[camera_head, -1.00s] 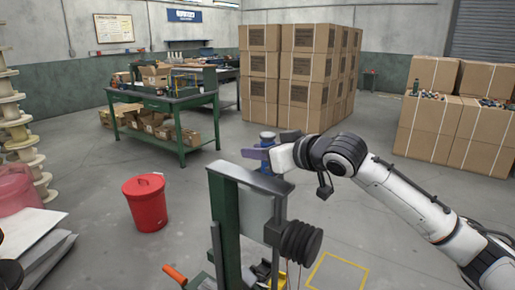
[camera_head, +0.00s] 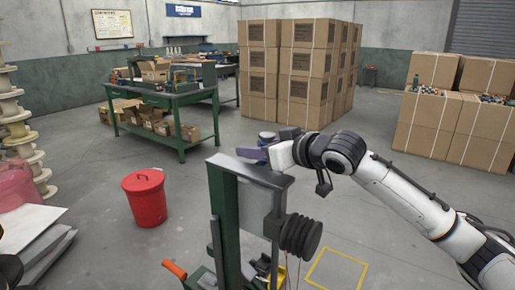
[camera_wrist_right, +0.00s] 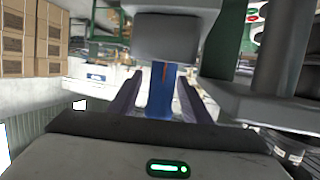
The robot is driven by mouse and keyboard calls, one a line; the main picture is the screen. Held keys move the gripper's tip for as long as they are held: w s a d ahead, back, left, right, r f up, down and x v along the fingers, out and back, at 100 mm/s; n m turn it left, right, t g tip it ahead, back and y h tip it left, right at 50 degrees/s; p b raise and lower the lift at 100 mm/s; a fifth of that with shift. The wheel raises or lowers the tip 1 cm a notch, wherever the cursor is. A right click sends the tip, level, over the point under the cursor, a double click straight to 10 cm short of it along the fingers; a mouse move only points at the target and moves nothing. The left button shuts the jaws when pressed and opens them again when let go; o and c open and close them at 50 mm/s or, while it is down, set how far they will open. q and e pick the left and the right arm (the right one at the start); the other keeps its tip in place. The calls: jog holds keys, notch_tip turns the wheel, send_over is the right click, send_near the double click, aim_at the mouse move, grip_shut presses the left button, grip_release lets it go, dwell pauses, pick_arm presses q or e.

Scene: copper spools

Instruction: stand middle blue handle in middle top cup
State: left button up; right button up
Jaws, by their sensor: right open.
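My right gripper (camera_head: 252,153) is at the top of the green stand (camera_head: 224,215), near its grey crossbar. In the right wrist view its two fingers (camera_wrist_right: 160,98) are apart. A blue upright piece (camera_wrist_right: 160,92), apparently the blue handle, shows between them, with a thin red mark near its top. I cannot tell whether the fingers touch it. A dark grey block (camera_wrist_right: 165,37) is just beyond it. No top cup can be made out clearly. My left gripper is not in view.
Black ribbed discs (camera_head: 300,236) stick out from the stand's right side. An orange handle (camera_head: 174,269) is low on its left. A red bin (camera_head: 145,198) stands on the floor at left. A green workbench (camera_head: 165,102) and stacked boxes (camera_head: 297,75) are farther back.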

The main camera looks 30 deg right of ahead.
jog(key=shift+s, duration=0.15)
jog(key=b+v, duration=0.3)
jog(key=v, duration=0.7)
jog(key=shift+b, duration=0.4)
jog(key=shift+s, duration=0.1)
